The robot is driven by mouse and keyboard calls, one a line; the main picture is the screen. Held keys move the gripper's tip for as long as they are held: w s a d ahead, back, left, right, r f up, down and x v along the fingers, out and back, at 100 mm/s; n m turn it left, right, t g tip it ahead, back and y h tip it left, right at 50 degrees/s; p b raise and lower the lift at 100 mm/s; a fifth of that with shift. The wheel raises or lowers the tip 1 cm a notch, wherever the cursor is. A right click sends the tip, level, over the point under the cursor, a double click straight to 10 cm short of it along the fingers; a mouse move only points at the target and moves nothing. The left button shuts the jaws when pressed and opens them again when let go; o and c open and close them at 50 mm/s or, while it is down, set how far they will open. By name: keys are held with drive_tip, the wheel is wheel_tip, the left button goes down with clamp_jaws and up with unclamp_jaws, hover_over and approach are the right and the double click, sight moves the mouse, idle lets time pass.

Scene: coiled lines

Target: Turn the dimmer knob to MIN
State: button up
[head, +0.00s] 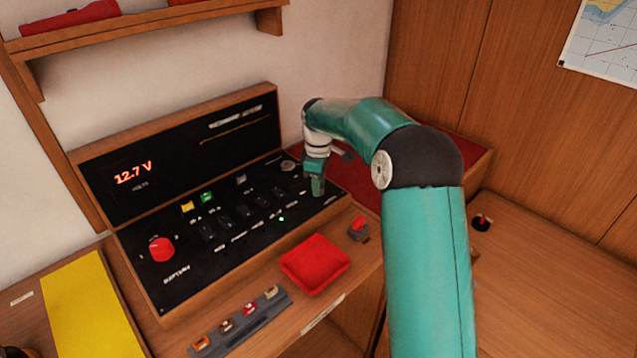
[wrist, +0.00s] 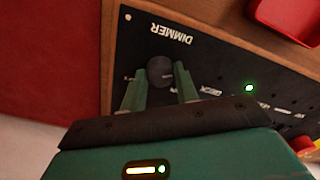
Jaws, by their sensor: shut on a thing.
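The dimmer knob (wrist: 160,70) is a dark round knob on the black panel (head: 190,255), beside the white DIMMER label (wrist: 171,29) in the wrist view. My gripper (wrist: 160,86) has one green finger on each side of the knob and is shut on it. In the head view my gripper (head: 318,188) reaches down to the right end of the panel and hides the knob. I cannot make out a MIN mark or the knob's pointer.
A red tray (head: 315,264) lies in front of the panel, with a small red-topped item (head: 358,228) to its right. A red knob (head: 161,249) is at the panel's left. A green light (head: 281,219) glows near my gripper. The upright panel behind reads 12.7 V (head: 133,173).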

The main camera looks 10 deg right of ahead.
idle(0.3)
drive_tip(key=o, duration=1)
drive_tip(key=shift+r, duration=0.1)
wheel_tip(320, 180, up, 14)
drive_tip(key=shift+f, duration=0.15)
